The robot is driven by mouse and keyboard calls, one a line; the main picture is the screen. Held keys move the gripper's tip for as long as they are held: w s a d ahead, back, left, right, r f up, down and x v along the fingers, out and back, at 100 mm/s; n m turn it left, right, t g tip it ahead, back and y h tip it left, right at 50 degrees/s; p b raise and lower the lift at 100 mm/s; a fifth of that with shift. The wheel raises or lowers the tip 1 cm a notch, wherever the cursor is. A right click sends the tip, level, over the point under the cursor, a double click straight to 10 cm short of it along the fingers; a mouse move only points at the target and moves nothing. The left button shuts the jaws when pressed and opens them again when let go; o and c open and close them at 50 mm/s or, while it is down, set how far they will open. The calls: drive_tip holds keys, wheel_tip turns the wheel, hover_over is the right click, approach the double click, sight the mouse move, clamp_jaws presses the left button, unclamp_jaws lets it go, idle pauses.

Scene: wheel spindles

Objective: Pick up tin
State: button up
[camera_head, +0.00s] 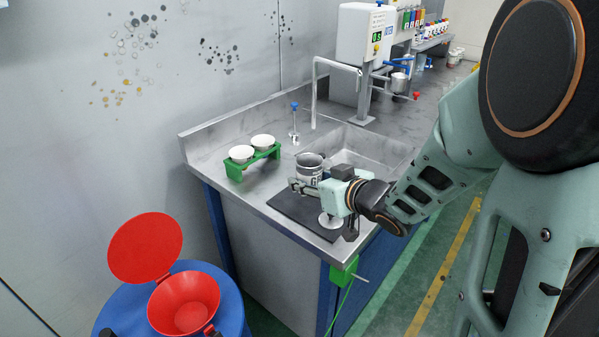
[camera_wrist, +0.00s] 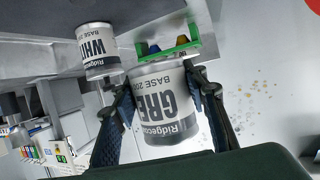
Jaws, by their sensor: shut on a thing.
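The tin (camera_head: 310,168) is a grey metal can with a pale label, in the head view above the dark mat at the counter's front corner. In the wrist view the tin (camera_wrist: 165,105) fills the middle, its label reading "GRE…" and "Ridgec…". My gripper (camera_head: 306,186) is shut on it, and the fingers (camera_wrist: 168,108) press on both sides of its body. A second tin (camera_wrist: 98,50) with a "WHI…" label is behind it to the left in the wrist view, apart from my fingers.
A green rack (camera_head: 255,164) with two white cups stands left of the tin. A sink (camera_head: 362,150) lies behind the gripper. The dark mat (camera_head: 290,208) lies below, with a white round thing (camera_head: 329,221) partly hidden by my gripper. A blue drum with a red funnel (camera_head: 184,303) stands on the floor at left.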

sight(320, 180)
drive_tip(key=v, duration=0.2)
drive_tip(key=p+v, duration=0.1)
drive_tip(key=v, duration=0.2)
drive_tip(key=p+v, duration=0.1)
drive_tip(key=v, duration=0.2)
drive_tip(key=shift+w+d, duration=0.3)
drive_tip(key=shift+d, duration=0.05)
drive_tip(key=shift+b+v, duration=0.6)
drive_tip(key=shift+v, duration=0.3)
drive_tip(key=shift+w+r, duration=0.1)
